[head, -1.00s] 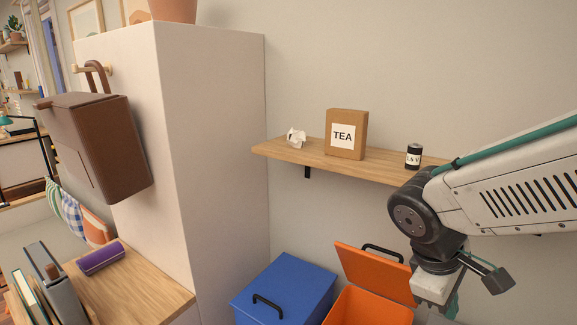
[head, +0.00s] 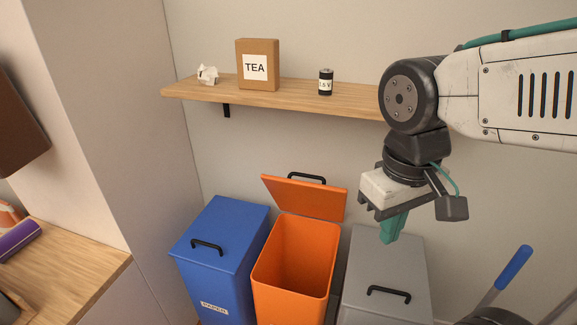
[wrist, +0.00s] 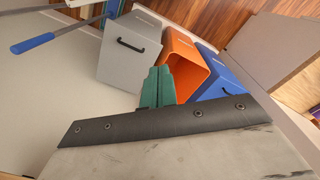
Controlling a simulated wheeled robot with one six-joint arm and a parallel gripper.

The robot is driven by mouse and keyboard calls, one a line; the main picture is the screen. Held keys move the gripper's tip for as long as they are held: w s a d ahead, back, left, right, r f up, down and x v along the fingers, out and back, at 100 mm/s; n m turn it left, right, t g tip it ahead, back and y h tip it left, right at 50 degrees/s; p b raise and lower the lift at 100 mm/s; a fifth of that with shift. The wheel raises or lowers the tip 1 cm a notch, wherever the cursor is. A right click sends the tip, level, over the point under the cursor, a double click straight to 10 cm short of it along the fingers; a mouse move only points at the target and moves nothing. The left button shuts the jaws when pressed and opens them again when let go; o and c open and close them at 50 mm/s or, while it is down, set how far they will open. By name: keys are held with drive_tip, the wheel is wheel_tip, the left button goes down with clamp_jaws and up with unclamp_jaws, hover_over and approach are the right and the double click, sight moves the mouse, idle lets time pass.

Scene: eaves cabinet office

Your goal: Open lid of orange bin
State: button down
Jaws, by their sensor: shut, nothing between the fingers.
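The orange bin (head: 292,285) stands between a blue bin and a grey bin in the head view. Its orange lid (head: 304,198), with a black handle (head: 307,178), is tilted up at the back, and the bin's inside shows. In the wrist view the orange bin (wrist: 179,52) shows its open mouth. My gripper (head: 392,230) is shut and empty, with its green fingers pointing down above the grey bin, to the right of the orange lid and apart from it. The fingers also show in the wrist view (wrist: 157,86).
The blue bin (head: 222,245) is shut on the left, and the grey bin (head: 385,270) is shut on the right. A wooden shelf (head: 290,95) above holds a tea box (head: 258,65), a can-like battery (head: 325,82) and crumpled paper (head: 207,75). A blue-handled tool (head: 513,268) stands at right.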

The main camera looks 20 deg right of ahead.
drive_tip(key=w+f+n+h, duration=0.3)
drive_tip(key=w+n, duration=0.3)
drive_tip(key=w, duration=0.2)
drive_tip(key=n+t+h, duration=0.1)
drive_tip(key=n+t, duration=0.6)
drive_tip(key=n, duration=1.5)
approach(300, 175)
drive_tip(key=x, duration=0.4)
drive_tip(key=s+x, duration=0.1)
drive_tip(key=x, duration=0.1)
drive_tip(key=shift+w+d+f, duration=0.2)
drive_tip(key=shift+w+f, duration=0.05)
drive_tip(key=shift+f, duration=0.35)
